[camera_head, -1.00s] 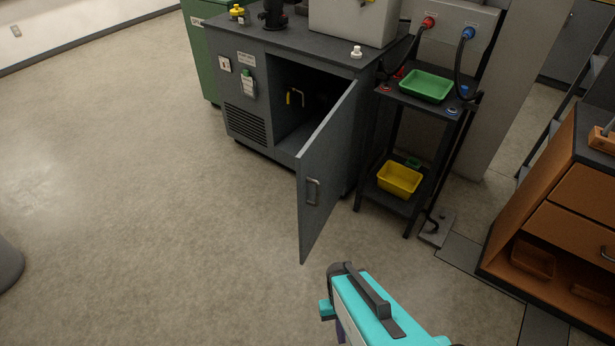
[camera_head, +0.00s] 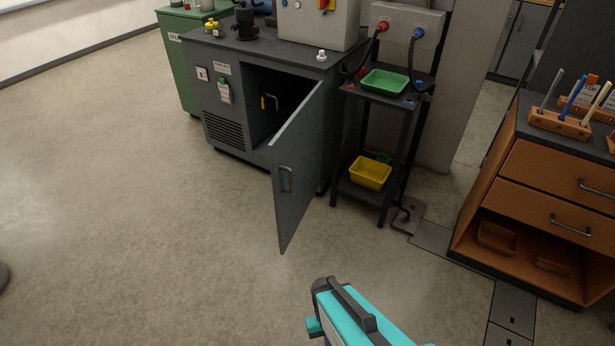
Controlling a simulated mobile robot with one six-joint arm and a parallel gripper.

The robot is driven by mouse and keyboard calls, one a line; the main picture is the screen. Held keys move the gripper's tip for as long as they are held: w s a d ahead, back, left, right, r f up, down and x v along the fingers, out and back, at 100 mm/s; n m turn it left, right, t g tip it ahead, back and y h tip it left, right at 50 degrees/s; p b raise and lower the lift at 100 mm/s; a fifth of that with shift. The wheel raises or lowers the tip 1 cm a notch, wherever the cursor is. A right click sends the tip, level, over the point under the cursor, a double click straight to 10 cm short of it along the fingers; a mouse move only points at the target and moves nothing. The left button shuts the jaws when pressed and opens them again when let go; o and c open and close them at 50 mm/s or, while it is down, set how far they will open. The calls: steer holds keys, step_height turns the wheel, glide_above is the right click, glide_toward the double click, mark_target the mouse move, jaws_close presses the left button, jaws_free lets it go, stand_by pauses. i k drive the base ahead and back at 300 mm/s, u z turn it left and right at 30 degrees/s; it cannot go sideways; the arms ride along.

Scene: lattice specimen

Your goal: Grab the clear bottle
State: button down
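I cannot make out a clear bottle for certain in this view. A small labelled container (camera_head: 590,88) stands behind the pen rack on the wooden cabinet at the right; I cannot tell whether it is clear. Small pale items (camera_head: 206,5) on the green cabinet are cut off by the top edge. A teal and dark part of my own arm reaches in from the bottom middle, over the floor. My gripper's fingers do not show.
A grey cabinet (camera_head: 222,97) has its door (camera_head: 300,165) swung open towards me. Beside it, a black stand holds a green tray (camera_head: 385,82) and a yellow bin (camera_head: 370,173). A wooden drawer cabinet (camera_head: 560,180) stands at right.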

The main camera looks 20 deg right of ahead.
mark_target(218, 26)
steer(key=u, duration=0.05)
steer(key=k, duration=0.15)
steer(key=z, duration=0.45)
steer(key=i, duration=1.65)
steer(key=u, duration=0.35)
